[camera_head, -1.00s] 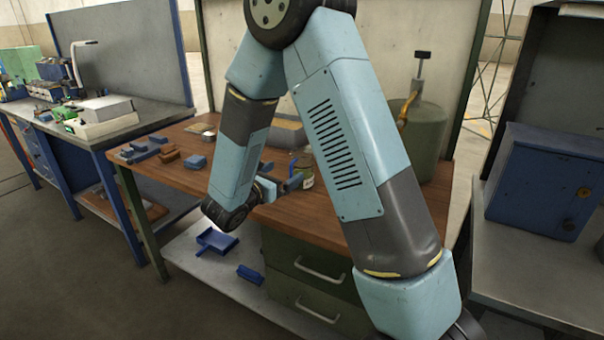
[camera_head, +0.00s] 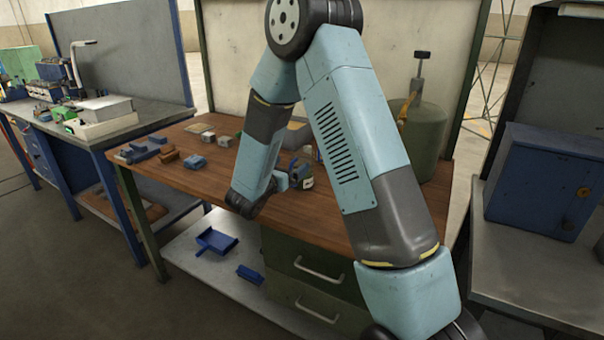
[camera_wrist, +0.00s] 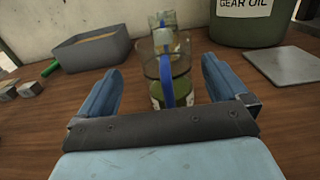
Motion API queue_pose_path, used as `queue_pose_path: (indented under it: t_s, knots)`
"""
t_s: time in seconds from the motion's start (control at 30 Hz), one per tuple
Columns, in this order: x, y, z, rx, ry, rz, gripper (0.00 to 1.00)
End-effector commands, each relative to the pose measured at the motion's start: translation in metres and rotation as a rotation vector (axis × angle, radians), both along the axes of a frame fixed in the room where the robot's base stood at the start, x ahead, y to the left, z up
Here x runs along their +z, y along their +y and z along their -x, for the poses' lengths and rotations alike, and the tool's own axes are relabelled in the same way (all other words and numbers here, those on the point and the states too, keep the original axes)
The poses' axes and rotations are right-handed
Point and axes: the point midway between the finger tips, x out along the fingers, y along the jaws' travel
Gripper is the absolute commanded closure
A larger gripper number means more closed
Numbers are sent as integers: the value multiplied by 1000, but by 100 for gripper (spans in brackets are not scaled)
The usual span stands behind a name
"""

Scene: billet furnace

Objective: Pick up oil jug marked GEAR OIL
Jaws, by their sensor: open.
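A see-through jug (camera_wrist: 178,92) with a blue handle and greenish contents stands upright on the wooden bench, between the fingers of my gripper (camera_wrist: 160,70) in the wrist view. My gripper is open, with a finger on each side and gaps to the jug. My gripper's palm hides the jug's lower part, and its label is unreadable. A similar jug (camera_wrist: 167,20) stands just behind it. The words GEAR OIL show on a large dark green container (camera_wrist: 240,30) at the upper right. In the head view, a jug (camera_head: 304,182) shows right beside my gripper (camera_head: 281,182).
The green container (camera_head: 426,140) has a pump handle on top. A grey tray (camera_wrist: 92,53) stands at the back left, and a flat grey plate (camera_wrist: 280,66) lies right. Small blocks (camera_head: 195,161) lie on the bench's left. The bench (camera_head: 210,185) is clear near its front.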

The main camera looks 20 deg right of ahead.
Motion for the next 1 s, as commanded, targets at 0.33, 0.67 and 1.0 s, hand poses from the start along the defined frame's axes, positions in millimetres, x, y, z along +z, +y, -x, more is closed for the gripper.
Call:
queue_pose_path:
  t_s: [0.33,0.67,1.0]
  knots:
    - [1,-32,-23,-4,1,-1,0]
    - [1,-39,-31,-1,0,0,0]
    - [1,-39,-31,-1,0,0,26]
